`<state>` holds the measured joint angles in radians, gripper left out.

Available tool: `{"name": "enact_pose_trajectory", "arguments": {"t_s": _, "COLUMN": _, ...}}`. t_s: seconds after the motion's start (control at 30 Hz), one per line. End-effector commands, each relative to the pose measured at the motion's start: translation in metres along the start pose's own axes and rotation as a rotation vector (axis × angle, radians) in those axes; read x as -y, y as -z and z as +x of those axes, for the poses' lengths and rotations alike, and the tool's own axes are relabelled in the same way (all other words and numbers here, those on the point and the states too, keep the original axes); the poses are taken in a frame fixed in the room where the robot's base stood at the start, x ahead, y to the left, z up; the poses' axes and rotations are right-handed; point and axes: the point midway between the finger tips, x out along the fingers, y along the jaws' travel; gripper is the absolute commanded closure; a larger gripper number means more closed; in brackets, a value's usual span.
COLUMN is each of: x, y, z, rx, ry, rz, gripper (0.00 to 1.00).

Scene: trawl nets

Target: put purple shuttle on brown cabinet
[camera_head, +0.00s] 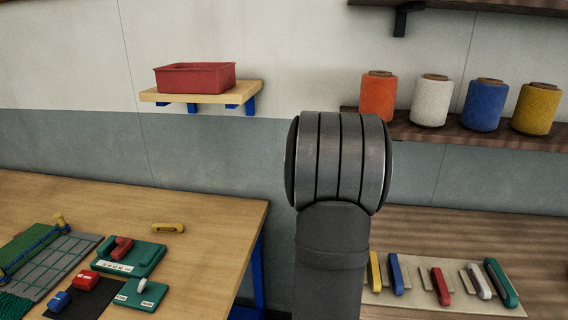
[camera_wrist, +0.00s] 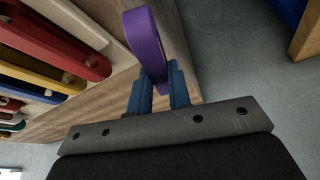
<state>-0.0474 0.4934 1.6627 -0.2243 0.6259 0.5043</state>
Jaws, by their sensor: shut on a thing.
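The purple shuttle (camera_wrist: 146,45) is long, with a rounded end. In the wrist view it stands between the two blue fingers of my gripper (camera_wrist: 160,82), which is shut on it. The brown cabinet (camera_head: 440,226) has a wood-grained top at the lower right of the head view. In the wrist view its top (camera_wrist: 183,62) shows behind the shuttle, near its edge. I cannot tell whether the shuttle touches it. In the head view my arm hides the gripper and the shuttle.
A pale rack (camera_head: 420,283) with several coloured shuttles lies on the cabinet top. Above it a shelf (camera_head: 450,135) holds several thread spools. A red bin (camera_head: 195,78) sits on a wall shelf. A wooden table (camera_head: 205,225) with green trays stands left; floor shows between.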

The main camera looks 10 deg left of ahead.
Motion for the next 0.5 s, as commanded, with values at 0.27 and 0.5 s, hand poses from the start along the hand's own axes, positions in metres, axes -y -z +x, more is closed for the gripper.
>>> {"name": "enact_pose_trajectory", "arguments": {"t_s": 0.27, "x": 0.004, "y": -0.001, "z": -0.001, "rx": 0.001, "ry": 0.001, "rz": -0.001, "gripper": 1.0}}
{"name": "enact_pose_trajectory", "arguments": {"t_s": 0.5, "x": 0.065, "y": -0.015, "z": -0.011, "rx": 0.011, "ry": 0.021, "rz": -0.042, "gripper": 1.0}}
